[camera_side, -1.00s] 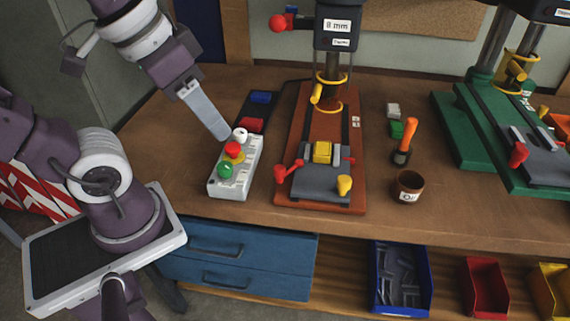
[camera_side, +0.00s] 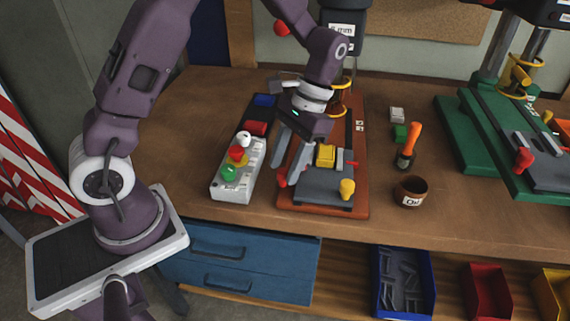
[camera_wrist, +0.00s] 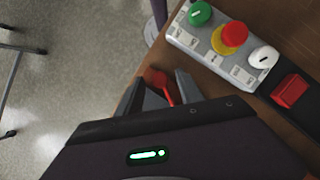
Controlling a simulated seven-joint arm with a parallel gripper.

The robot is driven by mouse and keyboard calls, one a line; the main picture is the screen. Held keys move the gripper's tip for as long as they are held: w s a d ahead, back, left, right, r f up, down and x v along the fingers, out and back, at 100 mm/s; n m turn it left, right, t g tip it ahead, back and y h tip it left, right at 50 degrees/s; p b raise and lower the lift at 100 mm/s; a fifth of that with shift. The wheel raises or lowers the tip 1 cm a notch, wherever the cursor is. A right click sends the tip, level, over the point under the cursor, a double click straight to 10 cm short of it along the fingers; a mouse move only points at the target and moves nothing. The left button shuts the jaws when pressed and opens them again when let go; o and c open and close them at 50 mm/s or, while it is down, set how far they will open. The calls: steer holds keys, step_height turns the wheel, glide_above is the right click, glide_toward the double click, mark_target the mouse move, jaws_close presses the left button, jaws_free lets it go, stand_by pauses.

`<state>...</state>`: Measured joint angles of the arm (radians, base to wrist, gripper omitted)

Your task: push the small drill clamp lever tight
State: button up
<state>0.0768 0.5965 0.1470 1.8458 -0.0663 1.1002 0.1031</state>
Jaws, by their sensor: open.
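The small drill stands on an orange-brown base (camera_side: 355,205) with a grey vise (camera_side: 318,186) holding a yellow block (camera_side: 326,155). A red lever with a rounded knob (camera_side: 281,178) is at the vise's left side, partly hidden by my fingers. In the wrist view the red lever (camera_wrist: 160,84) shows between my two fingers. My gripper (camera_side: 285,172) is open, pointing down, with its fingers around or just above the lever; I cannot tell if they touch it. A yellow knob (camera_side: 347,189) is at the vise's front right.
A larger green drill (camera_side: 465,145) stands far right.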

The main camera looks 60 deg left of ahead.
steer(key=shift+s+f, duration=0.1)
steer(key=shift+f, duration=0.2)
jaws_close()
steer(key=shift+r, duration=0.1)
stand_by(1.1)
